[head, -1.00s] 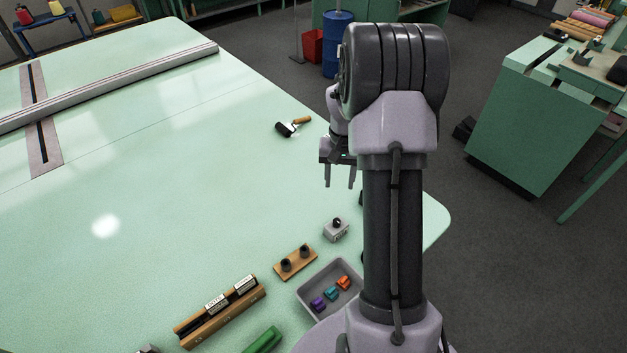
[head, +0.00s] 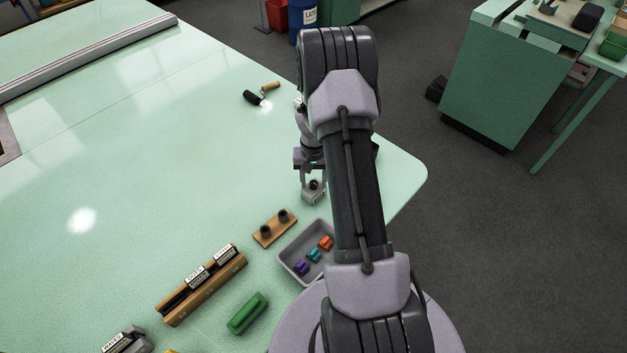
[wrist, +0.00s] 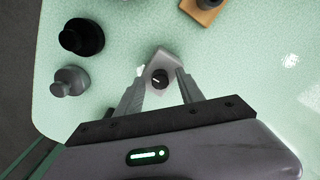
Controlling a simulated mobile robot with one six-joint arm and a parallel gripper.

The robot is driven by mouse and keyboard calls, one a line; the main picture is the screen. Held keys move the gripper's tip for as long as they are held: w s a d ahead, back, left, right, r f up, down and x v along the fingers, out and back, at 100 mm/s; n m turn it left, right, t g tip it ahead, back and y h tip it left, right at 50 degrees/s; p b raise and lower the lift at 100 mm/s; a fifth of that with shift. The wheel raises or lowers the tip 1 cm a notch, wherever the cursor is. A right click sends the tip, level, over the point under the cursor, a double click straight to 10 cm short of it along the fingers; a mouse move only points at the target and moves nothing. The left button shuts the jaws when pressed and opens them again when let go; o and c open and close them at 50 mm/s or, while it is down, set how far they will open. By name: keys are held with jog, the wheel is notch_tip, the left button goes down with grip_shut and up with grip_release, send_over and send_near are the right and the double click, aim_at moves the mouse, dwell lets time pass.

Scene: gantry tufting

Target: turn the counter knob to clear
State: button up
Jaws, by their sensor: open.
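The counter is a small grey box (head: 313,198) on the green table, with a black knob (wrist: 160,79) on it that bears a white pointer mark. My gripper (head: 314,190) is over the counter in the head view. In the wrist view, my gripper (wrist: 161,88) is open, with one finger on each side of the knob. I cannot tell whether the fingers touch the box. The knob's markings are too small to read.
A wooden block with two dark pegs (head: 262,236) and a grey tray (head: 289,262) of small coloured clips stand near the counter. A black weight (wrist: 82,37) and a grey weight (wrist: 68,82) stand left in the wrist view. A roller (head: 252,97) lies further back.

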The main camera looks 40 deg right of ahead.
grip_shut()
